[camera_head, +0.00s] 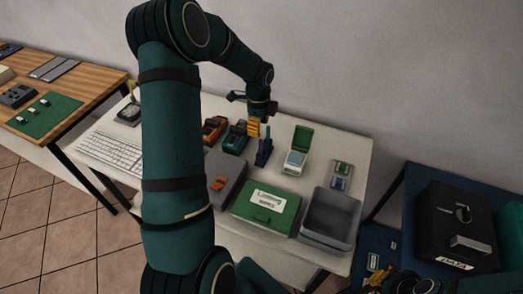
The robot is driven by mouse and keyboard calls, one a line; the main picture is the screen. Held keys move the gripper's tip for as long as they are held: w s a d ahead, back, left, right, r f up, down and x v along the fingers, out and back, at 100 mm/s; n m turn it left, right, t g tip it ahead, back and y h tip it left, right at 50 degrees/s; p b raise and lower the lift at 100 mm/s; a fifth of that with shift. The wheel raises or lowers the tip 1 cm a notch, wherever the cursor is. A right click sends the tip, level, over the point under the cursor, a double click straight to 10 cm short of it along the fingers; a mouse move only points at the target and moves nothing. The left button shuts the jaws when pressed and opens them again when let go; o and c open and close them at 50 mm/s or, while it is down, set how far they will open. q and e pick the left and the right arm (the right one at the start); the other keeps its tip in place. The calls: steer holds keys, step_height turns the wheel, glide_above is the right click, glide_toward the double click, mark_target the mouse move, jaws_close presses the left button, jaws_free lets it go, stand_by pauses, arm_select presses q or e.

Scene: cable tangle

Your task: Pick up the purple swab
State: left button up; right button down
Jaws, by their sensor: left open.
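My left gripper (257,110) is open above the back middle of the white table. Directly below it are a yellow-orange upright thing (254,129) and a dark blue-purple upright thing (264,150). I cannot tell whether the gripper touches either one. No separate purple swab can be made out; the dark blue-purple thing may be it or a holder for it. My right gripper (385,278) is partly in view at the bottom right, far from these things, and its jaws are unclear.
On the white table (318,258) are a keyboard (112,152), orange (214,129) and teal (236,137) devices, an open green-lidded box (298,150), a green labelled case (262,206) and a grey bin (331,218). A black box (458,220) stands right. My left arm hides the table's left middle.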

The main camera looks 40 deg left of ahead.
mark_target(261, 140)
arm_select(q)
steer(key=shift+w+d+f, duration=0.1)
steer(key=shift+d+f, duration=0.05)
steer(key=shift+f, duration=2.25)
steer(key=shift+w+d+f, duration=0.1)
steer(key=shift+f, duration=2.25)
steer(key=shift+c, duration=0.4)
jaws_close()
